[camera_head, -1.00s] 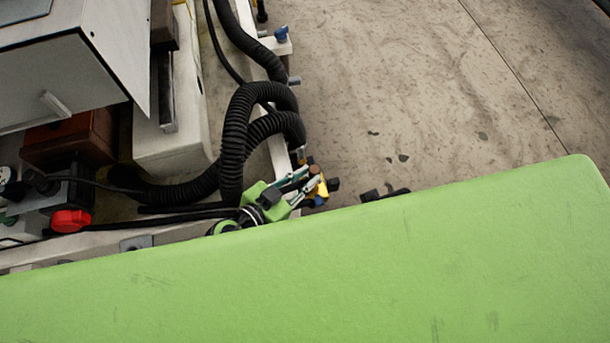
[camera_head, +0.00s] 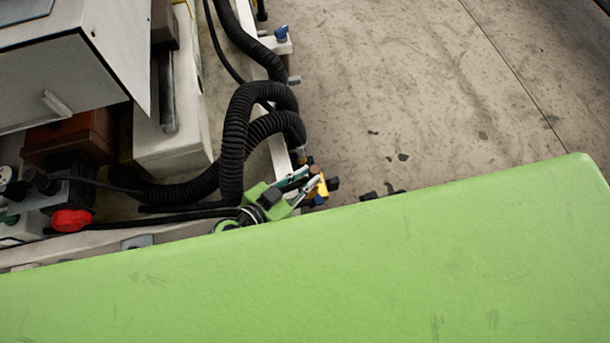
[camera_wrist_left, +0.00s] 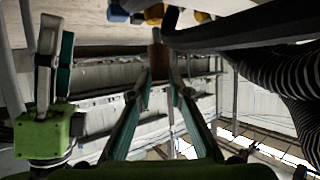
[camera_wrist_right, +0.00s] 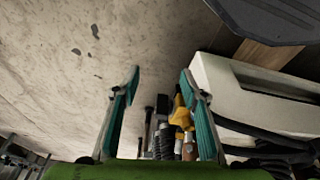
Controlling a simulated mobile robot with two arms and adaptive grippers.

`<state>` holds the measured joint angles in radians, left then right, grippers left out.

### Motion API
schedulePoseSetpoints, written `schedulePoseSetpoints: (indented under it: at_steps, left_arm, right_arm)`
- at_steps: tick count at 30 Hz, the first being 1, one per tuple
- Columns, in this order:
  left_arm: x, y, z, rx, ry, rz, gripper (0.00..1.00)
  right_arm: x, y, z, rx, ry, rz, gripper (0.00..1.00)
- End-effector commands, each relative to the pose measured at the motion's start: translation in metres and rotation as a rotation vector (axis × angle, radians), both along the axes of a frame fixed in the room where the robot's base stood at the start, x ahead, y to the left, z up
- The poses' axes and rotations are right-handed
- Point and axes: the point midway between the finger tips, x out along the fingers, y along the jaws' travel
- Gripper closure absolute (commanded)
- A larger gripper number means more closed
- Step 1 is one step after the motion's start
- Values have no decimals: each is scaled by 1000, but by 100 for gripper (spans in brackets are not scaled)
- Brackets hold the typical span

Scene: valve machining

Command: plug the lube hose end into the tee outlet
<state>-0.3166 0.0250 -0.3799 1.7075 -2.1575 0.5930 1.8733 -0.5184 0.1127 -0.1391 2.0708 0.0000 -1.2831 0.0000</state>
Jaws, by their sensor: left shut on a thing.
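My left gripper (camera_head: 310,174) is at the machine's corner. In the left wrist view its fingers (camera_wrist_left: 160,82) are shut on a brown, cylindrical piece, which I take for the lube hose end (camera_wrist_left: 157,58). A yellow fitting with dark and blue parts, probably the tee (camera_head: 321,188), lies right beside these fingertips. Whether hose end and tee touch, I cannot tell. My right gripper (camera_wrist_right: 162,82) is open and empty in the right wrist view, with the yellow fitting (camera_wrist_right: 181,112) beyond it, near its right finger. The tee's outlet is not clearly visible.
Thick black corrugated hoses (camera_head: 236,135) loop just behind my left gripper. A white cabinet (camera_head: 70,75) and a red knob (camera_head: 71,220) are at the left. The concrete floor (camera_head: 440,90) at the right is mostly clear. A large green surface, probably mine, hides the foreground.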

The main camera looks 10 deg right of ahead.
Motion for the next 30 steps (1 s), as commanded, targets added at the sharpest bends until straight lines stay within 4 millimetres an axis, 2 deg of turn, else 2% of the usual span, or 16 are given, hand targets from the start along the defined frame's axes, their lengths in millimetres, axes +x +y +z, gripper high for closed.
schedulePoseSetpoints:
  at_steps: [30]
  left_arm:
    - [1, 0, -25, -1, 0, 2, 100]
  right_arm:
    - [2, -1, 19, 2, -14, -5, 60]
